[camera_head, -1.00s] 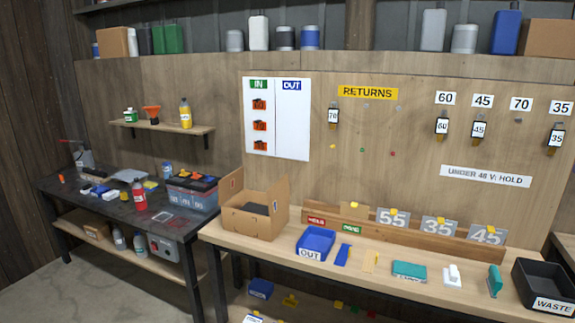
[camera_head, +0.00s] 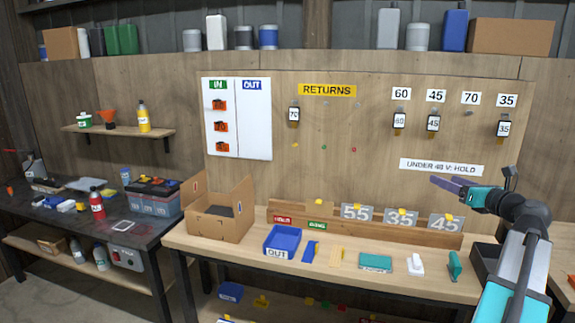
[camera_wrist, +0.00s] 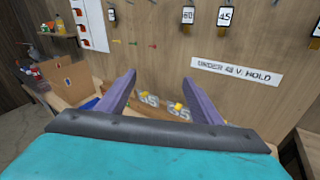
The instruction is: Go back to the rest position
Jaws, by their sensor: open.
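My gripper (camera_head: 455,186) is raised in front of the pegboard at the right of the head view, above the workbench and apart from everything. Its two purple fingers (camera_wrist: 168,97) are spread in the wrist view, with nothing between them. Behind them lie the wooden rack (camera_head: 365,229) and its grey number plates, 55, 35 and 45.
Tags hang on the wall by the RETURNS sign (camera_head: 327,90). A dark side table (camera_head: 80,235) stands left. Air before the wall is clear.

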